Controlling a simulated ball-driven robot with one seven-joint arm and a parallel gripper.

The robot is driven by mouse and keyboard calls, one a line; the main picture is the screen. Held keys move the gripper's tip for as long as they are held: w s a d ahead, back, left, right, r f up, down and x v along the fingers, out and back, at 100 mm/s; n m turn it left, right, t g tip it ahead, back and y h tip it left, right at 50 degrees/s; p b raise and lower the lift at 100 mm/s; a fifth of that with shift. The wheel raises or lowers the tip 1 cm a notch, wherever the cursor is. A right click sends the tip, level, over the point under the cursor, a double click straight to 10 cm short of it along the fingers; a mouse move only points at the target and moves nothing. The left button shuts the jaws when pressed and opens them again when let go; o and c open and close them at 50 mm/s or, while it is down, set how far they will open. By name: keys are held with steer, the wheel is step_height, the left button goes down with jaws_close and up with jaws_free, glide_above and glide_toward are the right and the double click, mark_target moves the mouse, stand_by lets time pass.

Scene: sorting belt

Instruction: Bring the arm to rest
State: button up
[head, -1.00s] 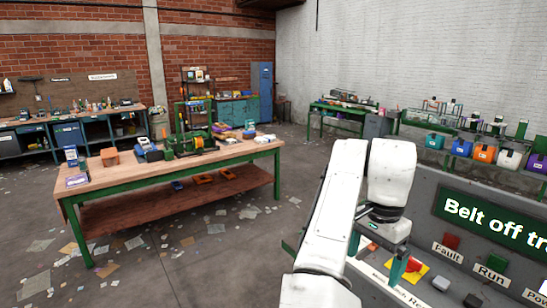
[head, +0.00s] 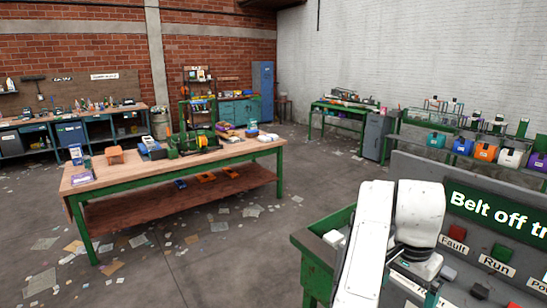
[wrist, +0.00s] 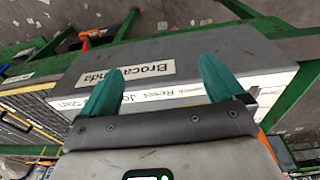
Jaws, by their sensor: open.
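My white arm (head: 367,245) reaches up from the bottom of the head view, and its wrist bends over at the control panel (head: 411,165). The fingertips are mostly hidden below the wrist in that view. In the wrist view my gripper (wrist: 160,84) shows two teal fingers spread wide apart with nothing between them. A grey box-like surface with a "Brocanda" label (wrist: 139,72) lies beyond the fingers. I cannot tell whether the fingers touch it.
The panel carries a red Fault button (head: 458,232), a green Run button (head: 502,254) and a "Belt off" display (head: 500,216). A green-framed bench (head: 312,262) stands left of the arm. A wooden workbench (head: 180,175) is farther left, with open floor between.

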steer(key=s+d+f+n+t+h+b, duration=0.1)
steer(key=s+d+f+n, duration=0.1)
steer(key=s+d+f, duration=0.45)
steer(key=s+d+f+n+h+b, duration=0.15)
steer(key=s+d+f, duration=0.25)
steer(key=s+f, duration=0.5)
steer(key=s+a+f+n+y, duration=0.1)
steer(key=s+a+f+n, duration=0.2)
steer(key=s+f, duration=0.5)
steer(key=s+n+b, duration=0.1)
steer(key=s, duration=0.1)
steer(key=shift+s+a+f, duration=0.15)
steer(key=shift+s+f, duration=0.25)
steer(key=s+a+f+y, duration=0.1)
steer(key=s+a, duration=0.1)
steer(key=s, duration=0.1)
steer(key=s+a+f+n, duration=0.1)
steer(key=s+a, duration=0.1)
steer(key=s, duration=0.1)
steer(key=s+a+f+n+y, duration=0.1)
steer(key=s+a, duration=0.1)
steer(key=s, duration=0.1)
steer(key=shift+s+a+n+y+b, duration=0.25)
steer(key=shift+s+a+y+b, duration=0.05)
steer(key=shift+s+a+y, duration=0.1)
